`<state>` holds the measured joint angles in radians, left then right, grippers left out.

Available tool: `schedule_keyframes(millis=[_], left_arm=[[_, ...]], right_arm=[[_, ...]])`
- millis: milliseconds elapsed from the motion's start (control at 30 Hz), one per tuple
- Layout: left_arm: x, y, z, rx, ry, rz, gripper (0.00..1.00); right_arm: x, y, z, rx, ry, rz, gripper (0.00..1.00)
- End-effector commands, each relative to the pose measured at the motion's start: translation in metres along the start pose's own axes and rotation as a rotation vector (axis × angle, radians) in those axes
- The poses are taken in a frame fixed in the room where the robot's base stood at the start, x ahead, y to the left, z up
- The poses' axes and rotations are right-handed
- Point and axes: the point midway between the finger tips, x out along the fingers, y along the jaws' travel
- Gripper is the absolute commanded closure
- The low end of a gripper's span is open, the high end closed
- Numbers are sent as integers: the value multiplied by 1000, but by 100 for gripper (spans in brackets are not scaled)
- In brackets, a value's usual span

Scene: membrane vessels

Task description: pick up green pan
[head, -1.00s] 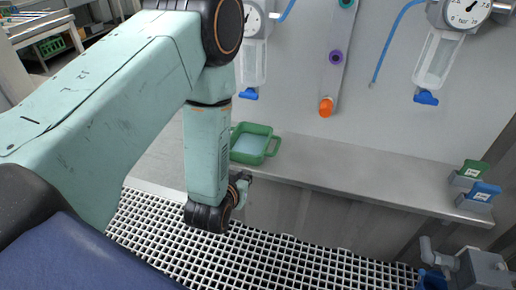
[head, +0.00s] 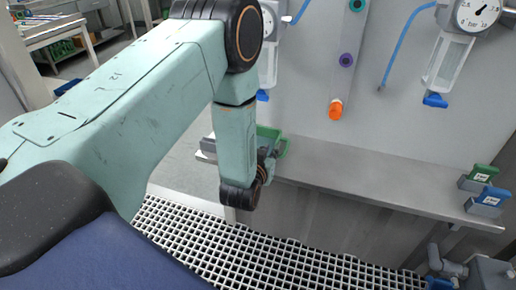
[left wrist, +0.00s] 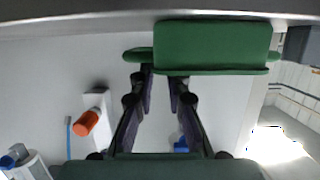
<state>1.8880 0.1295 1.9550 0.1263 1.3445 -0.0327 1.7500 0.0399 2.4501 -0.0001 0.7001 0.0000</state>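The green pan (head: 284,146) is on the grey bench at its left part, mostly hidden behind my left forearm in the head view. In the left wrist view the pan (left wrist: 212,45) fills the top, with its rim and a side handle showing. My left gripper (head: 268,166) is right at the near side of the pan. In the wrist view its two fingers (left wrist: 161,76) stand apart with their tips at the pan's rim; whether they touch it I cannot tell. Nothing shows held between them. My right gripper is not in view.
Gauges and clear vessels (head: 447,55) hang on the wall behind. A white grating floor (head: 290,255) lies below.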

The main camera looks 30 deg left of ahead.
Motion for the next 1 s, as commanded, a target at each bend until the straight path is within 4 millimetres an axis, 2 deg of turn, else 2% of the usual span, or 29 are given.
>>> schedule_keyframes(millis=[300,433,733,900,1000], left_arm=[[42,1,1,0,3,3,85],[55,2,1,1,1,3,85],[58,2,0,1,0,4,85],[58,2,0,1,0,4,98],[58,2,0,1,0,3,100]], right_arm=[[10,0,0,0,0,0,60],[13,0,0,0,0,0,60],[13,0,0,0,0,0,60],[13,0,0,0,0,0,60],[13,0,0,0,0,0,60]])
